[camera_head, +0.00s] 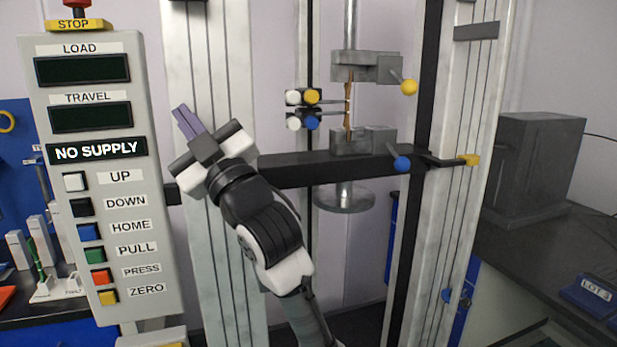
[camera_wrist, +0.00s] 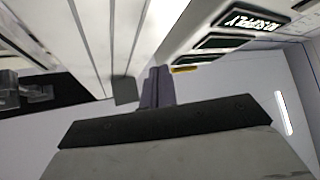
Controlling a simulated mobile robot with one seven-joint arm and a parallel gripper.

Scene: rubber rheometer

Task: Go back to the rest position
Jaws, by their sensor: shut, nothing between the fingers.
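My gripper (camera_head: 182,112) is raised in front of the left column of the testing machine, just right of the control panel. Its purple-grey fingers are together with nothing between them, pointing up and left. In the wrist view the fingers (camera_wrist: 157,76) also show closed and empty. The fingers look apart from the panel and the column, though the exact gap is hard to tell. My arm runs down to the bottom middle of the head view.
The control panel (camera_head: 160,225) reads NO SUPPLY. An upper clamp (camera_head: 368,66) and a lower clamp (camera_head: 350,143) hold a thin brown strip (camera_head: 348,103). A dark crossbeam (camera_head: 285,172) passes behind my arm. A grey box (camera_head: 535,165) and a LOT 3 item (camera_head: 597,290) are on the right bench.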

